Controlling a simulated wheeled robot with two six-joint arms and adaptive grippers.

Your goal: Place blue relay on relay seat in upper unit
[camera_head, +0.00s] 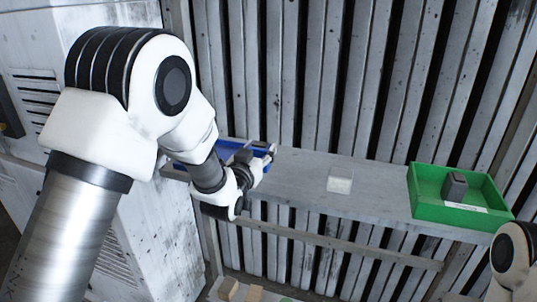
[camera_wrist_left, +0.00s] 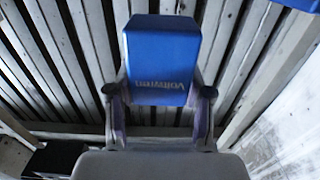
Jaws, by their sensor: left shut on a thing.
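The blue relay (camera_wrist_left: 162,58), a box with white lettering on its face, fills the middle of the left wrist view. My left gripper (camera_wrist_left: 158,92) is shut on it, with one finger at each side. In the head view my left gripper (camera_head: 262,158) is above the left end of the shelf, by the blue tray (camera_head: 183,158). There I cannot make out the relay apart from the tray and gripper. I cannot identify the relay seat or the upper unit in either view. My right gripper is out of view.
The grey shelf (camera_head: 300,178) runs along a slatted wall. A pale square (camera_head: 340,180) lies mid-shelf. A green tray (camera_head: 425,206) holding a dark grey block (camera_head: 454,187) is at its right. Brown blocks (camera_head: 228,289) are lower down. A white cabinet (camera_head: 140,235) stands at left.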

